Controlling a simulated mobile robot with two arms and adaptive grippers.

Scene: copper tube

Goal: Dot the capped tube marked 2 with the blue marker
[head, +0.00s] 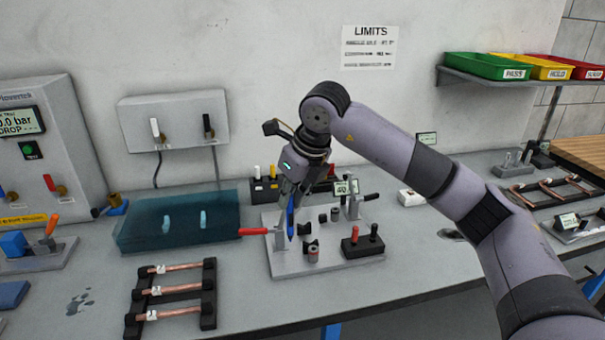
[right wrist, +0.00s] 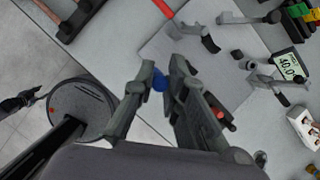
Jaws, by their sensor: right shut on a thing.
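My right gripper (head: 290,200) is shut on the blue marker (head: 291,222), which points down above the grey fixture plate. In the right wrist view the marker (right wrist: 159,80) shows as a blue spot between the fingers (right wrist: 155,88). Several copper tubes (head: 178,290) with white tags lie across a black rack at the front left. The tag marks are too small to read, so I cannot tell which tube is number 2. A dark, small shape at the left edge of the right wrist view looks like my left gripper (right wrist: 25,101); its jaws are unclear.
The fixture plate (head: 350,258) carries a red-handled clamp (head: 253,232), small dark posts and a black holder with red and black pens (head: 363,241). A teal translucent tank (head: 180,222) stands behind the rack. Marker stand (head: 264,187) is behind the plate. Bench between rack and plate is clear.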

